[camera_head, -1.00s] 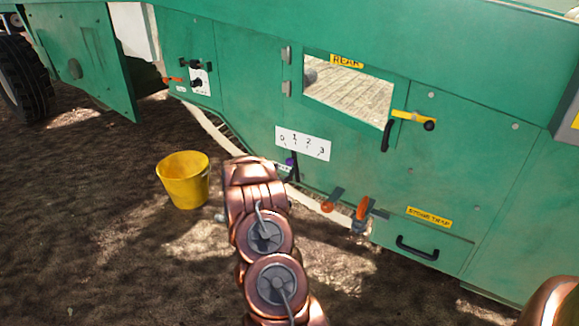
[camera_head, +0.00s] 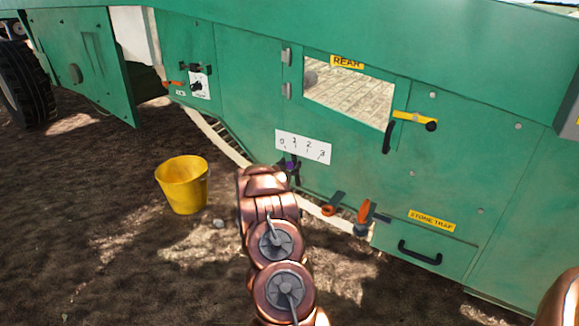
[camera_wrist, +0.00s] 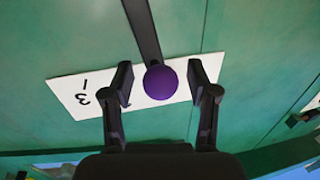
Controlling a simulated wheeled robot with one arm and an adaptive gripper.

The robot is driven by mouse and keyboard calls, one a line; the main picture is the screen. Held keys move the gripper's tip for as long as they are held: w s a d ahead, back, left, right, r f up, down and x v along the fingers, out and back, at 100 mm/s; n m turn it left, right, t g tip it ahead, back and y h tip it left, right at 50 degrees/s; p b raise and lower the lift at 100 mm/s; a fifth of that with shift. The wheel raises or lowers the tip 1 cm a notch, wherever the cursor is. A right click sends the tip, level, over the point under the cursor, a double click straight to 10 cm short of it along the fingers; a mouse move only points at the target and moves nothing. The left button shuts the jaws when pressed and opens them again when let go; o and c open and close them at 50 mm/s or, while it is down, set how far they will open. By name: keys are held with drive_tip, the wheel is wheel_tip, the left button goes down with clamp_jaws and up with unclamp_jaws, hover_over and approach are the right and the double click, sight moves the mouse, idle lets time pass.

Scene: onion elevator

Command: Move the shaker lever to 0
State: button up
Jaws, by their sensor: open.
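The shaker lever is a dark bar with a purple knob (camera_wrist: 161,82). In the head view the knob (camera_head: 290,166) is small, just below the white scale plate (camera_head: 318,151) marked 0 to 3, roughly under the 1. My gripper (camera_wrist: 160,80) is open, with one black finger on each side of the knob and a gap visible on both sides. The plate appears upside down behind the knob in the wrist view (camera_wrist: 75,95), its 3 at the left; the 0 cannot be made out there. In the head view my arm hides the lower part of the lever.
The green machine wall (camera_head: 250,90) stands close in front. Right of the lever are orange-handled levers (camera_head: 364,211), a stone trap drawer handle (camera_head: 419,253) and a yellow latch (camera_head: 414,117). A yellow bucket (camera_head: 182,185) stands on the soil at the left.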

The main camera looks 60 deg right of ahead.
drive_tip(key=shift+c, duration=0.2)
clamp_jaws()
idle(0.4)
